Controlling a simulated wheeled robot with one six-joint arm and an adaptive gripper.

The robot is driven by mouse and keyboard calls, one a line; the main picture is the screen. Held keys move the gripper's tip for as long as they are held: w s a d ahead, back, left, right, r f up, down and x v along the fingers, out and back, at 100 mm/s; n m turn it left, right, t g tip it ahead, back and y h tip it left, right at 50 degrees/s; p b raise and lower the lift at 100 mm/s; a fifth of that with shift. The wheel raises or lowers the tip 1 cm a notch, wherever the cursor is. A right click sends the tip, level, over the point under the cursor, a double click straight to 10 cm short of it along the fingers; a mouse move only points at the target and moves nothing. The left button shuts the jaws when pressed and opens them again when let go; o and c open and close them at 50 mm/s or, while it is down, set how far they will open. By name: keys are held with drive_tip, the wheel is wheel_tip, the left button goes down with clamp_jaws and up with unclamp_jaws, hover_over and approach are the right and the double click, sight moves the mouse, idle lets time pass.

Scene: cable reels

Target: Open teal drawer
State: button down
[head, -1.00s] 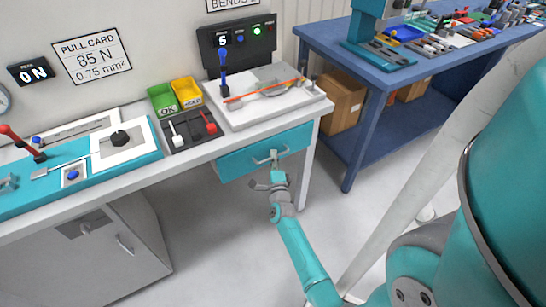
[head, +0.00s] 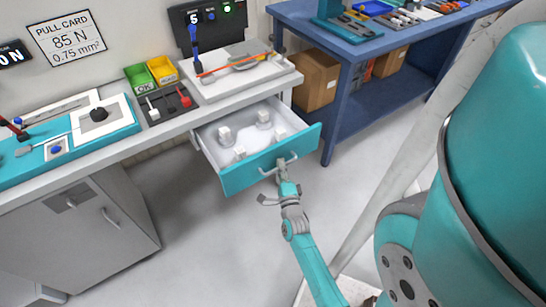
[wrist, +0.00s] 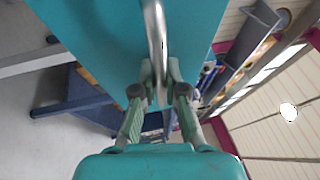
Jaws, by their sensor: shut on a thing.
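The teal drawer (head: 243,172) under the white bench is pulled out in the head view, and its pale inside shows. Several small white blocks lie inside it. Its metal handle (head: 279,165) is on the teal front. My gripper (head: 284,176) is at the handle. In the wrist view, the drawer's teal front (wrist: 100,40) fills the upper part and the bright handle bar (wrist: 155,45) runs down between the two fingers of my gripper (wrist: 160,75), which are shut on it.
A grey cabinet (head: 95,235) stands under the bench to the left. A blue workbench (head: 345,100) with cardboard boxes (head: 315,80) below is at the back right. The grey floor in front of the drawer is clear apart from my arm.

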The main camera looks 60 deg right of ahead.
drive_tip(key=shift+s+a, duration=0.4)
drive_tip(key=shift+s, duration=0.2)
drive_tip(key=shift+s+a, duration=0.35)
drive_tip(key=shift+s, duration=0.25)
drive_tip(key=c, duration=1.5)
unclamp_jaws()
drive_tip(key=v, duration=1.2)
drive_tip(key=shift+a, duration=0.1)
drive_tip(key=shift+w, duration=0.1)
